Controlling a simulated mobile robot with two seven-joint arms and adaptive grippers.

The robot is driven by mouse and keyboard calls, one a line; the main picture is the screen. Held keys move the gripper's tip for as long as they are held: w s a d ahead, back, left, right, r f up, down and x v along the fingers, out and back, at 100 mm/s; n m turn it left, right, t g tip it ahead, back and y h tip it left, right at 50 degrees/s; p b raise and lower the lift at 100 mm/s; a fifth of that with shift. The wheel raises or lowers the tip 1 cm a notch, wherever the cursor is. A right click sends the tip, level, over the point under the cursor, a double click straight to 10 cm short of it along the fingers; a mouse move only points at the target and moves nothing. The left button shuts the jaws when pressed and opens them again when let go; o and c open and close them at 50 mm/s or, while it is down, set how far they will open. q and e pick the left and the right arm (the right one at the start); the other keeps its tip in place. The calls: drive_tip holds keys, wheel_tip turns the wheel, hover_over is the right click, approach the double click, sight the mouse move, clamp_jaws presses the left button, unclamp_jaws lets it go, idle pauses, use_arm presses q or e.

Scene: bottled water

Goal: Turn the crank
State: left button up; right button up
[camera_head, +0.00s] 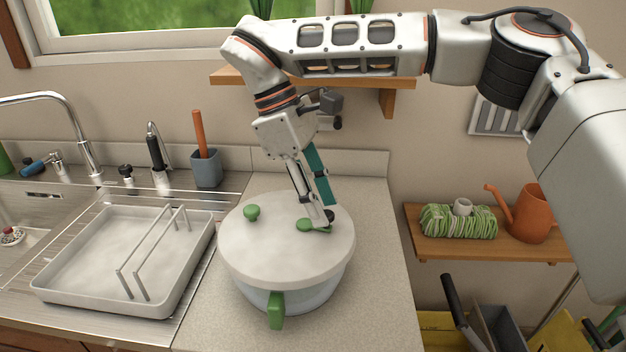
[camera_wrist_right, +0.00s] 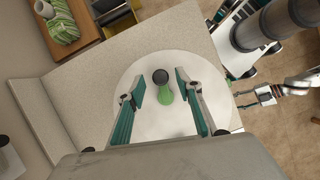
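A round pot-like spinner has a white lid (camera_head: 285,250) and a pale see-through bowl (camera_head: 310,298) and stands on the counter. On the lid is a crank with a green arm (camera_head: 306,225) and a dark knob (camera_wrist_right: 160,76). My right gripper (camera_head: 322,222) reaches down over the crank. In the right wrist view its two teal-padded fingers (camera_wrist_right: 160,90) are open, one on each side of the knob, with gaps showing. In the head view the fingers partly hide the knob. My left gripper (camera_wrist_right: 240,98) shows small beyond the lid in the right wrist view, its fingers apart and empty.
A second green knob (camera_head: 252,212) is on the lid, and a green handle (camera_head: 276,310) is on the bowl's front. A white tray (camera_head: 75,280) with a wire rack stands to the left by the sink (camera_head: 25,218). A wall shelf (camera_head: 485,246) is to the right.

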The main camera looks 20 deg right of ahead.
drive_tip(key=v, duration=1.1)
drive_tip(key=shift+r, duration=0.35)
drive_tip(key=shift+s+f, duration=0.1)
